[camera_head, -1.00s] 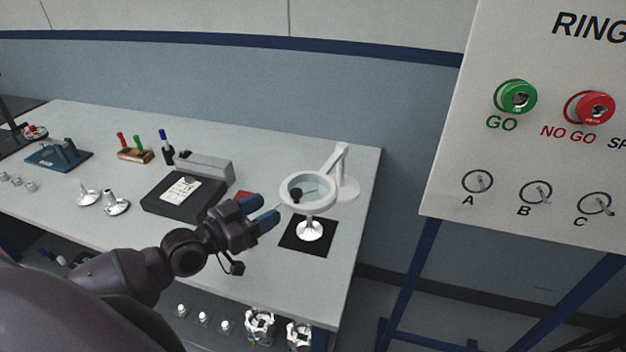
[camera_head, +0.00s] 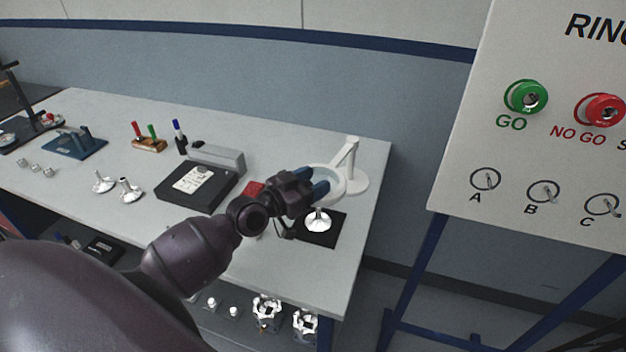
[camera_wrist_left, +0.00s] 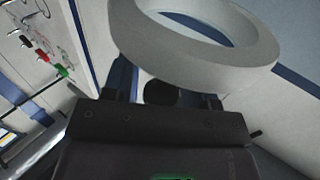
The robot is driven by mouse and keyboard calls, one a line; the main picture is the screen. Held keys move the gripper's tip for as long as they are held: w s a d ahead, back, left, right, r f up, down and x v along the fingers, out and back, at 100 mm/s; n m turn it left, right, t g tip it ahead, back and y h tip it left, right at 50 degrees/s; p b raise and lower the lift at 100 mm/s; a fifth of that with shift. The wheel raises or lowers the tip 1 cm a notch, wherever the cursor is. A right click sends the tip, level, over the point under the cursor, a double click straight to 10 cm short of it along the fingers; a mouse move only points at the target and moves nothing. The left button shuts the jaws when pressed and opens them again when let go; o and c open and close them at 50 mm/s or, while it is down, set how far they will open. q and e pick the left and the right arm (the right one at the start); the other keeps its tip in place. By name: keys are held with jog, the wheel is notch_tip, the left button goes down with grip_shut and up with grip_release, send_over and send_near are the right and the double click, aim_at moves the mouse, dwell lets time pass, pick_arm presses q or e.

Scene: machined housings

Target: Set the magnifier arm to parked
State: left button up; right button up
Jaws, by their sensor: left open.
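The magnifier arm (camera_head: 348,160) is white and stands on a round base at the right end of the bench. Its ring-shaped head (camera_head: 341,184) hangs over a black mat and a white flared part (camera_head: 318,221). My left gripper (camera_head: 322,187) is open at the ring's left side, its blue fingers overlapping the ring in the head view. In the left wrist view the white ring (camera_wrist_left: 150,45) looms large just beyond the fingers, and a dark round knob (camera_wrist_left: 160,92) shows between them. I cannot tell whether the fingers touch the ring. My right gripper is not in view.
A black box with a paper label (camera_head: 177,200) and a grey block stand left of the gripper. Two metal parts (camera_head: 125,190), a marker holder (camera_head: 149,146) and a blue fixture (camera_head: 75,144) lie farther left. A sign board (camera_head: 460,130) stands at right.

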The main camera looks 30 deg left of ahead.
pick_arm(q)
jog(key=shift+w, duration=0.1)
grip_shut()
dwell(0.5)
